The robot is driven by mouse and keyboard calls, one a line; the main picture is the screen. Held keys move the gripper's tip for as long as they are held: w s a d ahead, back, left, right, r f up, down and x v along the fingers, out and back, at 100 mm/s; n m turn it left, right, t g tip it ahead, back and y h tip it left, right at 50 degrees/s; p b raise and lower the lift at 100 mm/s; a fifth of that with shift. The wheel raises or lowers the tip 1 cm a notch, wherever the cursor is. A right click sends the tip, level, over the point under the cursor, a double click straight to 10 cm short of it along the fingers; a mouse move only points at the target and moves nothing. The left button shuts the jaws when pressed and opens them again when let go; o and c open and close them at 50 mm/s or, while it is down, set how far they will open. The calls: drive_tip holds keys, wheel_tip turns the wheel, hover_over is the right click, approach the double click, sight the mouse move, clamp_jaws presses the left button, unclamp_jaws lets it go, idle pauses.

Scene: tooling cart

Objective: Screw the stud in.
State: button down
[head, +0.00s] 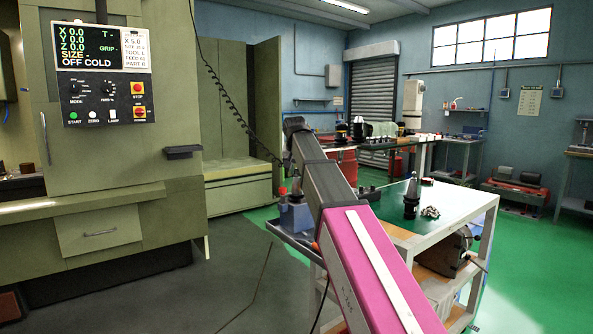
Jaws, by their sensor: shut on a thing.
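A tool holder with a grey taper pointing up (296,186) stands upright in a blue-grey block (295,217) at the cart's left end. My arm crosses in front of the cart, and its far end bends over near this holder. My gripper is hidden behind the arm, so I cannot see its jaws or what they hold. I cannot make out the stud. A second dark tool holder with its taper up (411,198) stands on the green cart top (450,192). A small cluster of shiny metal parts (430,212) lies beside it.
The tooling cart (485,215) has a pale frame and a loaded lower shelf. A green machine with a control panel (108,88) stands at the left. A workbench (385,145) and a roller shutter (375,85) are behind. Floor is open between machine and cart.

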drive_tip(key=shift+m, duration=0.4)
drive_tip(key=m+h, duration=0.1)
drive_tip(key=m, duration=0.1)
drive_tip(key=m+g+h, duration=0.1)
drive_tip(key=m, duration=0.2)
drive_tip(key=shift+m, duration=0.3)
drive_tip(key=shift+m, duration=0.3)
drive_tip(key=m+g+h, duration=0.1)
drive_tip(key=m, duration=0.2)
drive_tip(key=shift+w+a, duration=0.1)
drive_tip(key=m+g, duration=0.1)
drive_tip(key=m, duration=0.1)
drive_tip(key=shift+m+h, duration=0.4)
